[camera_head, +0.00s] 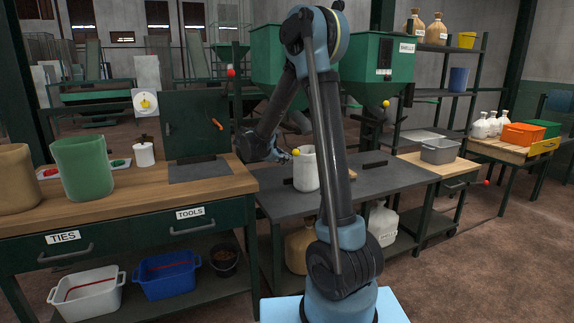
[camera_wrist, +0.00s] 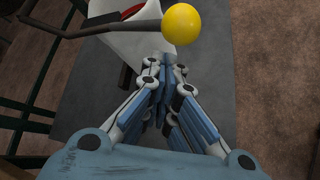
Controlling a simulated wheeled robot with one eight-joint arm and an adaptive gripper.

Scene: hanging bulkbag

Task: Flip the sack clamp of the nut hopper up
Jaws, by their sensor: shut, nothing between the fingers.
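Two green hoppers stand behind the bench. The right one (camera_head: 376,60) has a SHELLS label; the left one (camera_head: 264,52) is partly hidden by my arm and shows no readable label. A yellow ball knob (camera_head: 296,152) is beside my gripper (camera_head: 284,156) under the left hopper. In the wrist view the knob (camera_wrist: 182,22) is at the end of a dark bar (camera_wrist: 100,27), over a white sack or container (camera_wrist: 150,45). My gripper (camera_wrist: 163,70) is shut and empty, its tips just short of the knob. I cannot tell whether they touch.
The white container (camera_head: 305,170) stands on the grey bench (camera_head: 385,178). Another yellow knob (camera_head: 386,103) is under the right hopper. A dark green upright panel (camera_head: 196,122) and a green bin (camera_head: 82,165) stand left. A grey tray (camera_head: 439,151) is right.

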